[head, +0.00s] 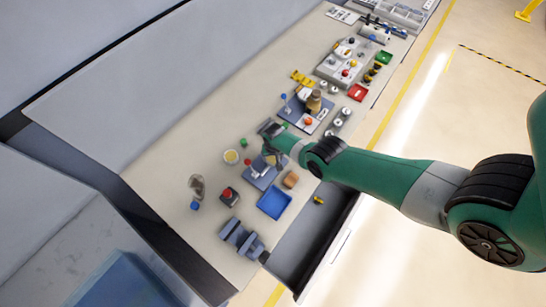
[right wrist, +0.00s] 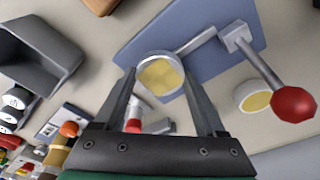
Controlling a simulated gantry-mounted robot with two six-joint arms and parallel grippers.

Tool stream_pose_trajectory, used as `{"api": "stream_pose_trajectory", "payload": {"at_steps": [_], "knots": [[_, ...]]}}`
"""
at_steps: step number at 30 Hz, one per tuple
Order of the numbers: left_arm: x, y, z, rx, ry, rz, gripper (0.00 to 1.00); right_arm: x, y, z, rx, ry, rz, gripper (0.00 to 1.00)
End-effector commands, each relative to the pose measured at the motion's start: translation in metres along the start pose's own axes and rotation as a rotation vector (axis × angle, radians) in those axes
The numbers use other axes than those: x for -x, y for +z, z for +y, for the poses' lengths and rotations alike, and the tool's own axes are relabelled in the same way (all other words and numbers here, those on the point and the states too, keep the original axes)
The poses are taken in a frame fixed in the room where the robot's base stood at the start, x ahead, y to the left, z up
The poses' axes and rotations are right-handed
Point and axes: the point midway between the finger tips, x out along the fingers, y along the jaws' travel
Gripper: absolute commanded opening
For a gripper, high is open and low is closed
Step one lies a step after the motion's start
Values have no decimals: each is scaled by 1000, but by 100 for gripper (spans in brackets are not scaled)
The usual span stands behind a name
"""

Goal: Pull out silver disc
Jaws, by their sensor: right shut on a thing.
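My right gripper (right wrist: 160,82) points down at the bench, and in the head view it is at the end of the green arm, above a small blue plate (head: 261,180). Its two fingers are closed on the sides of a round silver disc (right wrist: 159,75) with a yellowish face. The disc overlaps the edge of the blue plate (right wrist: 150,35) in the wrist view; whether it touches the plate I cannot tell. In the head view the gripper hides the disc. My left gripper is not in view.
A lever with a red ball (right wrist: 293,104) rises from the plate beside the gripper. A blue tray (head: 274,202) and a grey vise (head: 240,240) are nearer the bench's lower end.

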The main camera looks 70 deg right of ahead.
Motion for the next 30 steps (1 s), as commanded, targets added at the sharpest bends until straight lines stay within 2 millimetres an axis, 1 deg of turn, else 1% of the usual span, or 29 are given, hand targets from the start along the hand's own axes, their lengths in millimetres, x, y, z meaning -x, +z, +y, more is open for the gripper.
{"api": "stream_pose_trajectory", "payload": {"at_steps": [10,18,30], "knots": [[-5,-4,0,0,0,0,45,6,-1,0,0,0,0,37],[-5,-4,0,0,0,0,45,7,-1,0,0,0,1,37],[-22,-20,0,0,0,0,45,30,-5,0,0,0,1,37]]}}
